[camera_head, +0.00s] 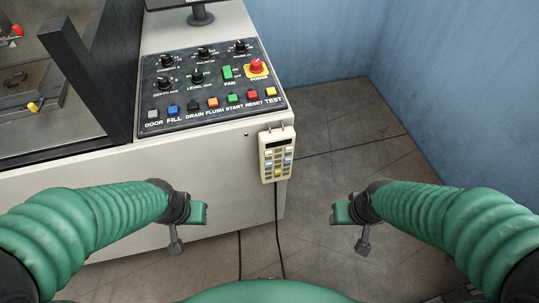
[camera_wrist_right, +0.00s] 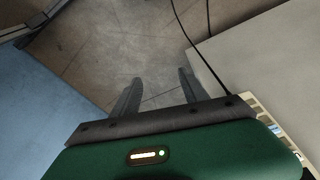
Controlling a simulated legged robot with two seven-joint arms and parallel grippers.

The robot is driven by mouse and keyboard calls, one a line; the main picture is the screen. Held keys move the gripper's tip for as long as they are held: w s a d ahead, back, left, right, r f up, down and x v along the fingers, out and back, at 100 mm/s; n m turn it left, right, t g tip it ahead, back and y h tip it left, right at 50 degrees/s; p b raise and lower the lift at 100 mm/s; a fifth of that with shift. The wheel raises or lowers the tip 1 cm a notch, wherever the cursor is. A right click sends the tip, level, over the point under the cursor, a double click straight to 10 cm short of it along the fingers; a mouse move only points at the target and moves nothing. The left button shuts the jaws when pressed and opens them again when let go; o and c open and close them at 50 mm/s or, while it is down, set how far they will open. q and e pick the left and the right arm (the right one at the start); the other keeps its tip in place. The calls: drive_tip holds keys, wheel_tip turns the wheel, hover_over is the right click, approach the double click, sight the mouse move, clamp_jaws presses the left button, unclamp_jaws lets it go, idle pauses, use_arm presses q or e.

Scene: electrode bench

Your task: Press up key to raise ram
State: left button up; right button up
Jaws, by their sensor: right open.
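A cream handheld keypad (camera_head: 277,154) hangs upright on the right end of the machine's front. It has a dark display and rows of white, blue and yellow keys; their markings are too small to read, so I cannot tell which is the up key. My right gripper (camera_head: 363,246) is open and empty, to the right of the keypad and lower in the picture. In the right wrist view its two fingers (camera_wrist_right: 158,86) stand apart over the floor, and part of the keypad (camera_wrist_right: 283,134) shows at the right edge. My left gripper (camera_head: 175,247) is left of the keypad, pointing down; its jaw opening is unclear. The ram is not identifiable.
The machine's black control panel (camera_head: 209,87) carries knobs, coloured buttons and a red power switch. A dark-framed tank (camera_head: 84,75) is at the left. Cables (camera_head: 278,230) hang below the keypad. Blue walls (camera_head: 440,80) close off the right; the floor (camera_head: 350,150) there is clear.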

drive_tip(key=shift+a, duration=0.1)
drive_tip(key=shift+c, duration=0.4)
clamp_jaws()
idle(1.3)
